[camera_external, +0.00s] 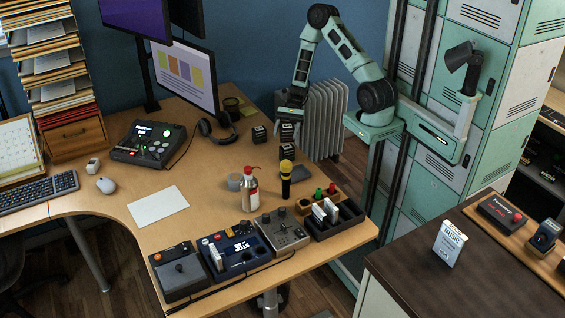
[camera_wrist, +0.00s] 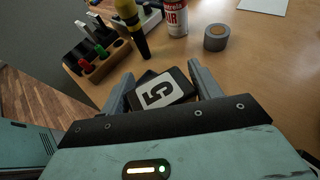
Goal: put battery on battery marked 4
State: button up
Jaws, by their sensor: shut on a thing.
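My gripper (camera_external: 288,120) hangs over the back right of the desk. In the wrist view, my gripper (camera_wrist: 164,88) has its two fingers on either side of a black battery (camera_wrist: 160,90) with a white label that seems to read 5. That held battery also shows in the external view (camera_external: 287,131), just under the fingers. A second dark battery (camera_external: 286,151) stands on the desk below it. Whether the two touch is unclear. A third battery (camera_external: 259,134) stands to the left. The marks on these two are too small to read.
Headphones (camera_external: 217,135) lie to the left. A white radiator (camera_external: 325,120) is behind the desk edge.

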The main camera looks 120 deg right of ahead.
aim_at(286, 138)
jog(key=shift+f, duration=1.45)
jog(key=shift+f, duration=0.15)
jog(key=o, duration=1.2)
